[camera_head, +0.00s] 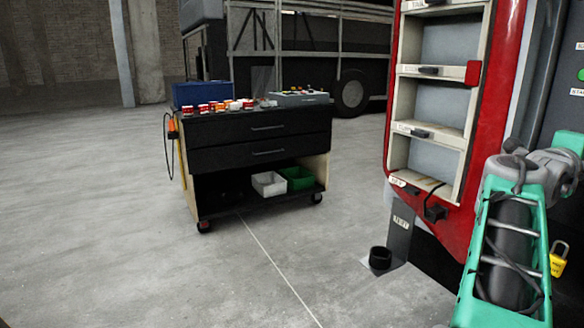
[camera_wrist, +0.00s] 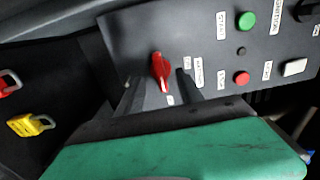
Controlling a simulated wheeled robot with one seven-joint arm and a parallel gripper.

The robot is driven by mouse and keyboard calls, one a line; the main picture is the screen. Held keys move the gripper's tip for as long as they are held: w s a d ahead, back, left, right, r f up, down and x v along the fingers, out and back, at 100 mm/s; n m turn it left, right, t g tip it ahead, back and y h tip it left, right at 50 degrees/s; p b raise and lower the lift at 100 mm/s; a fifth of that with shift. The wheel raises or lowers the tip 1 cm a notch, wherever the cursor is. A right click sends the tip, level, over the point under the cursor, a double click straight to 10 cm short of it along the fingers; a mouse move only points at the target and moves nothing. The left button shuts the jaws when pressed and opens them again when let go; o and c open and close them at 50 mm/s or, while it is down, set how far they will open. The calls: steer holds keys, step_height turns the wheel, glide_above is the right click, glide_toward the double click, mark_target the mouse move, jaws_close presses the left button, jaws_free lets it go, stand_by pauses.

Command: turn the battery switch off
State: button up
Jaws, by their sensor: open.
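The battery switch (camera_wrist: 161,70) is a red knob on a dark grey panel (camera_wrist: 205,45) in the wrist view. Its long grip stands nearly upright in the picture, leaning slightly, with a pale mark at its lower end. My gripper (camera_wrist: 159,84) is open, with one grey finger to the left of the knob and one to the right. I see gaps between the fingers and the knob; I cannot tell how deep the fingers reach. A label beside the knob is too blurred to read. In the head view my arm hides the switch.
Right of the switch are a green button (camera_wrist: 246,21), a red button (camera_wrist: 241,78) and a white rocker (camera_wrist: 294,67). A yellow padlock (camera_wrist: 31,125) and a red padlock (camera_wrist: 9,82) hang left. A tool cart (camera_head: 258,145) stands away on open floor.

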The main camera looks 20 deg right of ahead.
steer(key=a+b, duration=0.1)
steer(key=a, duration=0.1)
steer(key=a+b, duration=0.1)
steer(key=s+a+b, duration=0.1)
steer(key=a, duration=0.1)
steer(key=shift+a, duration=0.35)
